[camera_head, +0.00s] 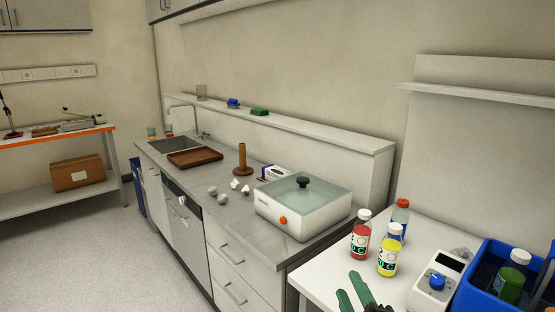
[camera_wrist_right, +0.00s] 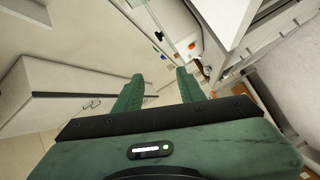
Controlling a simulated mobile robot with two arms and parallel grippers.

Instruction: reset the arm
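My right gripper (camera_head: 350,285) shows at the bottom of the head view, over the front left part of the white table. Its two green fingers stand apart with nothing between them. In the right wrist view the open fingers (camera_wrist_right: 160,74) point away from the camera, and the gap between them is empty. My left gripper is in neither view.
Red (camera_head: 361,236), yellow (camera_head: 390,250) and blue (camera_head: 400,216) juice bottles stand behind the gripper on the white table (camera_head: 318,280). A white device (camera_head: 436,283) and a blue crate (camera_head: 470,290) with a green bottle (camera_head: 509,282) are right. A water bath (camera_head: 302,207) stands on the counter.

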